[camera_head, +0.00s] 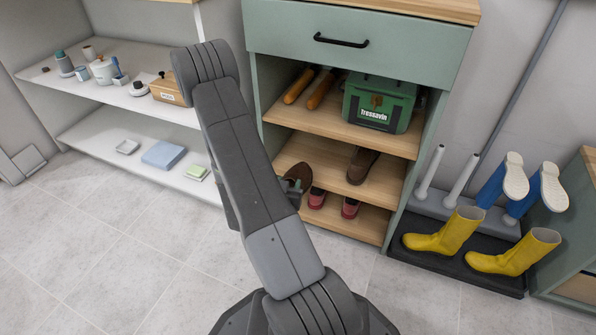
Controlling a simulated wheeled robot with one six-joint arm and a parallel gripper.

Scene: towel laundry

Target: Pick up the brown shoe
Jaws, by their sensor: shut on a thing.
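A brown shoe (299,171) shows just right of my arm, in front of the cabinet's middle shelf. My gripper (293,187) is mostly hidden behind my own arm. The part that shows is shut on this brown shoe. Whether the shoe touches the shelf cannot be told from this view. A second brown shoe (362,166) lies on the middle wooden shelf (332,165), to the right and apart from my gripper.
Red shoes (350,208) sit on the bottom shelf just below. A green toolbox (380,103) stands on the shelf above. Yellow boots (447,233) stand on a black tray (468,268) at right. White shelves (130,107) with small items are at left. The floor in front is clear.

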